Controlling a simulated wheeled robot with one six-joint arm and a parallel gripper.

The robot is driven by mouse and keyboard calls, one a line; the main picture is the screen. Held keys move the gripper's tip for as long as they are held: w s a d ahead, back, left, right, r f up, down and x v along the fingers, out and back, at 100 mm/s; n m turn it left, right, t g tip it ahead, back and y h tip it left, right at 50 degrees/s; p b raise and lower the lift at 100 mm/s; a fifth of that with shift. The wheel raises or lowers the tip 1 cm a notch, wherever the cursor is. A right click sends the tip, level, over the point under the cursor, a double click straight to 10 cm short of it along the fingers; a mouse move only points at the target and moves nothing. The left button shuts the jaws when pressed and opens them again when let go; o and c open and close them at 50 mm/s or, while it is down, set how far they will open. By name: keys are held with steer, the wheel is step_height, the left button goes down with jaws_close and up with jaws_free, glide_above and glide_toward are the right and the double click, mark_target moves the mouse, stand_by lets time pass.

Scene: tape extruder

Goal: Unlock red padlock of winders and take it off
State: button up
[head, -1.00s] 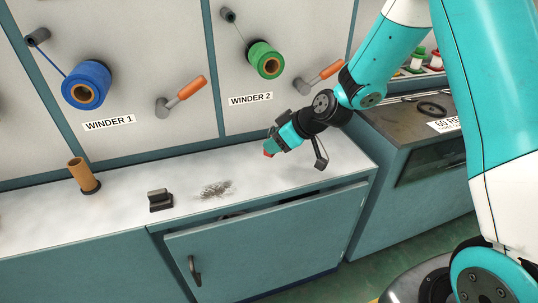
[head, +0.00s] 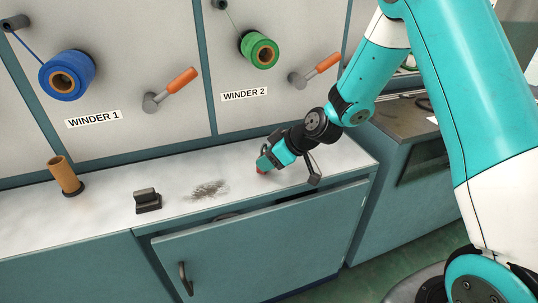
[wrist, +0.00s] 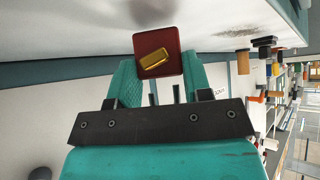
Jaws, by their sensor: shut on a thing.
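My gripper (head: 266,164) is shut on a small red block with a gold bar-shaped part on its face, which looks like the red padlock (wrist: 172,37). In the wrist view the block sits between the two teal fingertips (wrist: 160,76). In the head view only a bit of red (head: 261,171) shows under the fingertips, low over the white counter. I cannot tell whether it touches the counter. No shackle is visible. The winders' orange-handled levers, at Winder 1 (head: 182,80) and Winder 2 (head: 328,63), stand on the panel behind, apart from my gripper.
The white counter (head: 110,215) holds a brown tube (head: 65,174), a small dark block (head: 147,201) and a grey patch of scraps (head: 209,189). The cabinet door (head: 270,245) below stands slightly ajar. The counter between scraps and panel is clear.

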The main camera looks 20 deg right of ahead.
steer(key=shift+f, duration=0.25)
steer(key=o, duration=1.4)
steer(key=shift+c, duration=0.2)
steer(key=p+v, duration=0.1)
steer(key=v, duration=1.6)
steer(key=shift+r, duration=0.15)
steer(key=shift+s, duration=0.1)
